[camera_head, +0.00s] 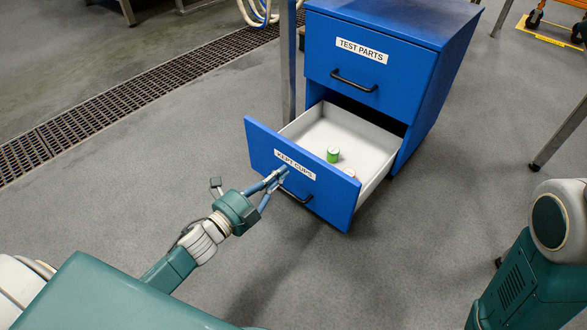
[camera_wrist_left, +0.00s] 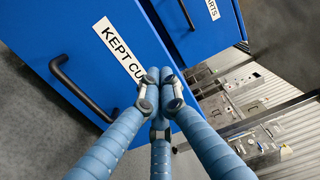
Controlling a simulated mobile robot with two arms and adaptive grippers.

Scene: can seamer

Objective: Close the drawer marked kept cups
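The drawer marked KEPT CUPS (camera_head: 257,141) is the lower drawer of a blue cabinet and stands well open. Its front has a black bar handle (camera_head: 296,196), which also shows in the left wrist view (camera_wrist_left: 80,90). A green can (camera_head: 333,154) stands inside, and a small pale round item (camera_head: 349,172) is partly hidden behind the front panel. My left gripper (camera_head: 283,172) has its fingertips together, with nothing between them. They are at the drawer front beside the label (camera_wrist_left: 117,48); I cannot tell if they touch. My right gripper is out of view.
The closed TEST PARTS drawer (camera_head: 365,72) is above, in the same cabinet (camera_head: 435,90). A metal post (camera_head: 288,70) stands close to the cabinet's left side. A table leg (camera_head: 560,134) is at the right. The floor before the drawer is clear.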

